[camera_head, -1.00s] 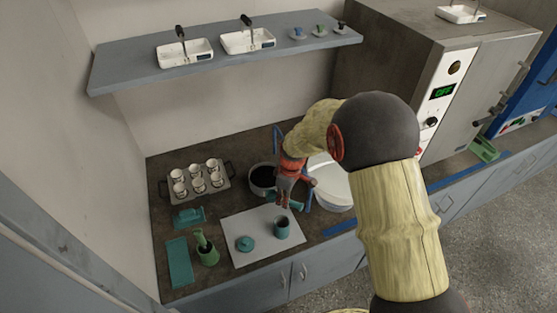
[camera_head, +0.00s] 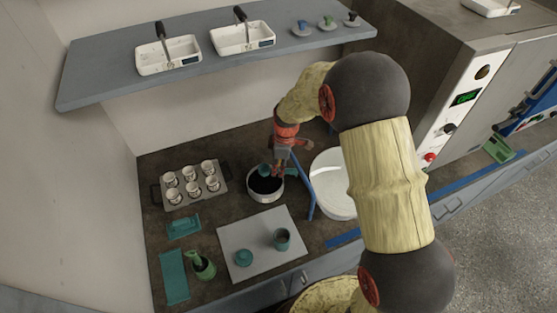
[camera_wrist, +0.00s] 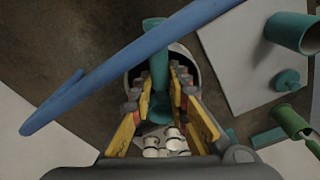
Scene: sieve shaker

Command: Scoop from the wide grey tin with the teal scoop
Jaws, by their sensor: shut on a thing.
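The wide grey tin (camera_head: 266,199) stands on the counter behind the pale mat, with dark contents. My gripper (camera_head: 279,170) points down over its back right edge and is shut on the teal scoop (camera_head: 264,170). The scoop's teal end shows over the dark contents; I cannot tell whether it touches them. In the wrist view the scoop (camera_wrist: 158,65) lies between the fingers of my gripper (camera_wrist: 157,88), and the tin (camera_wrist: 192,62) is partly hidden behind them.
A blue upright frame (camera_head: 309,195) stands just right of the tin, before a round white pan (camera_head: 333,185). A teal cup (camera_head: 282,240) and teal lid (camera_head: 243,258) sit on the pale mat (camera_head: 262,248). A tray of white cups (camera_head: 193,186) is left. A shelf (camera_head: 215,60) hangs above.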

